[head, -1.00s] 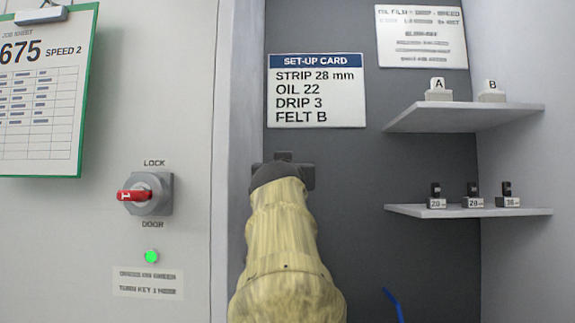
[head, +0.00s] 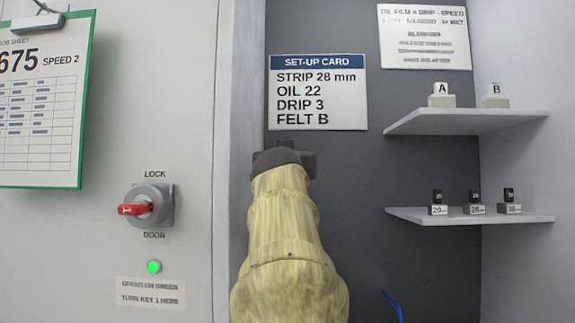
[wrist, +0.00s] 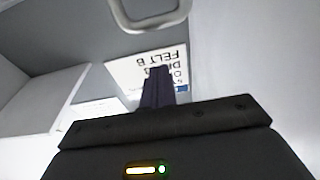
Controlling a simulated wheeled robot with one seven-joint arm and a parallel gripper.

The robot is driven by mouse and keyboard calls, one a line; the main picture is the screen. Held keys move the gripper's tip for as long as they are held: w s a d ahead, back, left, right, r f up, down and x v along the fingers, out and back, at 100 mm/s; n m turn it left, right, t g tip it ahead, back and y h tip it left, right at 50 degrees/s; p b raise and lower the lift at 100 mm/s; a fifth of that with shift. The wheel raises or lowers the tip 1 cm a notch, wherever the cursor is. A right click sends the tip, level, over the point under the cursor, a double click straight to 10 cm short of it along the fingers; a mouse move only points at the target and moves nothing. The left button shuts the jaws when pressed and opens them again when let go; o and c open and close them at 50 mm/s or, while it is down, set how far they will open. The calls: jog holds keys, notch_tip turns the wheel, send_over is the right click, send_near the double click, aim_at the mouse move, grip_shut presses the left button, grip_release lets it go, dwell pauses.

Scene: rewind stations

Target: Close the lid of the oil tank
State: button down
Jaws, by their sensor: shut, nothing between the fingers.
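No oil tank or lid can be made out for certain in either view. A light grey loop, like a handle (wrist: 150,12), shows at the top edge of the wrist view; I cannot tell what it belongs to. My gripper (wrist: 158,72) shows in the wrist view with its dark fingers together and nothing between them. The set-up card, upside down there, shows behind the fingers. In the head view my gripper's dark end (head: 285,158) is just below the set-up card (head: 318,92); my covered arm hides the fingers and what lies beyond.
Two shelves stand at the right: the upper (head: 465,121) holds blocks A and B, the lower (head: 470,216) several small labelled pieces. A red key (head: 136,209) sits in the lock on the left panel, above a green lamp (head: 154,266). A blue piece (head: 393,304) shows at the bottom.

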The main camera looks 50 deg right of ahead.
jog(key=b+v, duration=0.5)
jog(key=v, duration=0.4)
jog(key=shift+r, duration=0.15)
jog(key=shift+w, duration=0.1)
